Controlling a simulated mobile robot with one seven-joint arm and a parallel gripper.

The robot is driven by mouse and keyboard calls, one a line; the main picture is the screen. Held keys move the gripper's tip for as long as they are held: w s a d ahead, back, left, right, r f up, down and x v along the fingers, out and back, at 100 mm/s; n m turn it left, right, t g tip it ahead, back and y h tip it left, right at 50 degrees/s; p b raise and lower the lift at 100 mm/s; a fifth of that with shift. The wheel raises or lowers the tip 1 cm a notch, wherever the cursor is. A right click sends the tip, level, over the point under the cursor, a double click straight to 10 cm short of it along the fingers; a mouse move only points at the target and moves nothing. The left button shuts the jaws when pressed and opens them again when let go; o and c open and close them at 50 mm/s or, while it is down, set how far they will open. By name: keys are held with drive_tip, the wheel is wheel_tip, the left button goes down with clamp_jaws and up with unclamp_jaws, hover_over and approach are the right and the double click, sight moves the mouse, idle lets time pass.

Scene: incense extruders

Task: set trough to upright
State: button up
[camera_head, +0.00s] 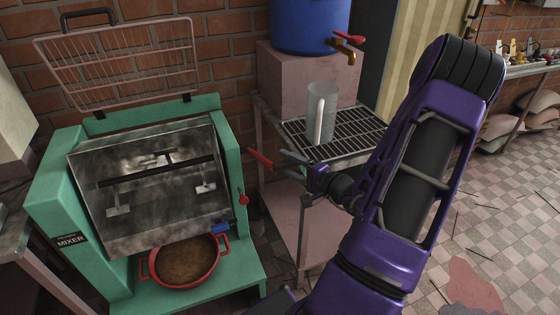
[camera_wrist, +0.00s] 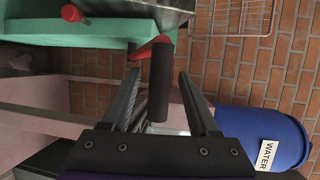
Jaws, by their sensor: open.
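The metal trough (camera_head: 145,185) sits in the green mixer (camera_head: 48,208) at the left of the head view. It is tilted forward, with its open mouth and stirring paddles facing out above a red pot (camera_head: 150,272). A red lever (camera_head: 260,159) sticks out from the mixer's right side. In the wrist view, the lever's dark grip (camera_wrist: 162,85) lies between the fingers of my gripper (camera_wrist: 158,78). My gripper (camera_head: 287,161) is open beside the lever in the head view. I cannot tell whether either finger touches the grip.
A wire lid (camera_head: 122,62) stands raised behind the mixer. Right of it, a metal rack (camera_head: 350,132) bears a clear pitcher (camera_head: 314,118), below a blue water barrel (camera_head: 300,22). A red knob (camera_head: 243,199) is on the mixer's side. The tiled floor is open at the right.

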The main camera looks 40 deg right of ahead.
drive_tip(key=w, duration=0.3)
drive_tip(key=shift+w+a+f, duration=0.2)
drive_tip(key=shift+a+f, duration=0.05)
clamp_jaws()
idle(1.3)
